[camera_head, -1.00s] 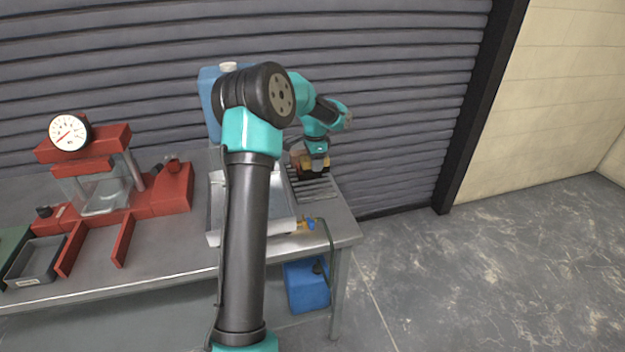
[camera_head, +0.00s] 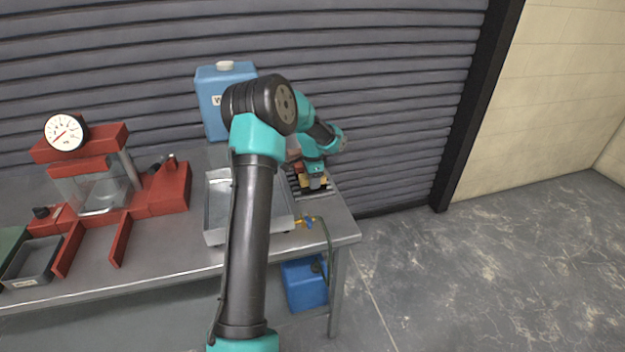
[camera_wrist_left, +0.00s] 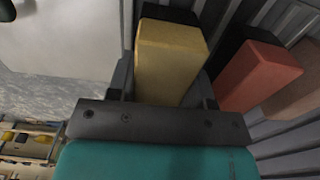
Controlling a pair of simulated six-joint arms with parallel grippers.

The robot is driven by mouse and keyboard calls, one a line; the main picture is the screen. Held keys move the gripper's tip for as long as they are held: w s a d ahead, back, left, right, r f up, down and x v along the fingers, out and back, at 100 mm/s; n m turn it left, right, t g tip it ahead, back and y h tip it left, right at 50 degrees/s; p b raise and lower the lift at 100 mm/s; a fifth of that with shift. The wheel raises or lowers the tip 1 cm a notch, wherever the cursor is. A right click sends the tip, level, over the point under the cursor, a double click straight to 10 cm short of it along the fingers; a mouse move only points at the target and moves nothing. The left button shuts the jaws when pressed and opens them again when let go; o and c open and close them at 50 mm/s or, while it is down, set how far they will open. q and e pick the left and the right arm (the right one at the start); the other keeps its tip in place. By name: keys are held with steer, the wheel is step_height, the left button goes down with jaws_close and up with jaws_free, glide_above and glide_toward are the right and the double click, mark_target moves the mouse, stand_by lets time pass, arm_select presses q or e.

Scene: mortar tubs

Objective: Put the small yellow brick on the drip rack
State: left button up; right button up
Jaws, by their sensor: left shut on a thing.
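My left gripper (camera_head: 316,186) is shut on the small yellow brick, over the drip rack (camera_head: 326,194) at the right end of the bench. In the left wrist view the yellow brick (camera_wrist_left: 168,58) sits between the jaws. A red brick (camera_wrist_left: 262,74) stands beside it to the right, and a brownish brick (camera_wrist_left: 298,92) lies farther right. Grey slats of the rack show around them. I cannot tell whether the yellow brick touches the slats. My right gripper is not in view.
A steel tray (camera_head: 216,212) lies left of the rack, partly behind my arm. A blue container (camera_head: 208,104) stands at the back. A red press with a gauge (camera_head: 128,185) and a grey tub (camera_head: 32,262) are at the left. A yellow-blue valve (camera_head: 308,223) sits at the front edge.

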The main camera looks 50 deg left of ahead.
arm_select(q)
steer(key=shift+f, duration=0.1)
steer(key=o, duration=1.2)
steer(key=shift+f, duration=0.1)
step_height(320, 180, up, 12)
steer(key=shift+r, duration=0.15)
stand_by(0.3)
